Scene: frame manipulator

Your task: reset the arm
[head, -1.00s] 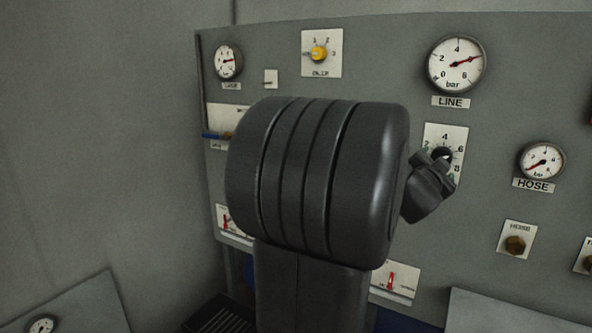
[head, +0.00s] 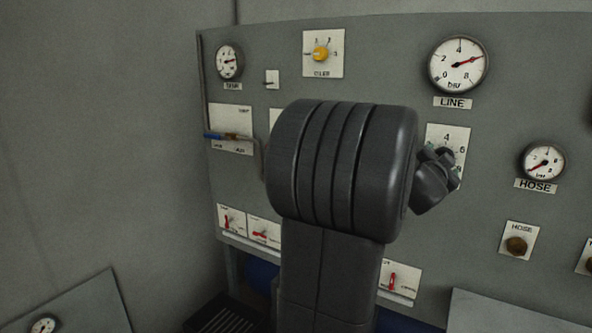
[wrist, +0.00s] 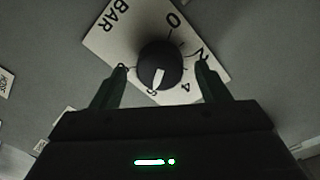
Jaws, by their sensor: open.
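My gripper (wrist: 160,78) is open in the wrist view, with its two fingers apart. A black knob (wrist: 159,65) with a white pointer shows between and beyond the fingertips, on a white dial plate (wrist: 118,38) marked BAR. The fingers look clear of the knob, though the exact distance cannot be told. In the head view my arm stands in front of the panel, and my gripper (head: 447,160) is partly seen at the dial plate (head: 461,140) below the LINE gauge. My arm's large dark joint hides part of the panel.
The grey panel (head: 390,60) carries the LINE gauge (head: 458,64), the HOSE gauge (head: 542,161), a yellow knob (head: 320,54), a brown HOSE knob (head: 516,244), a blue-handled valve (head: 212,136) and red levers (head: 392,280). A plain wall (head: 110,130) stands at the left.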

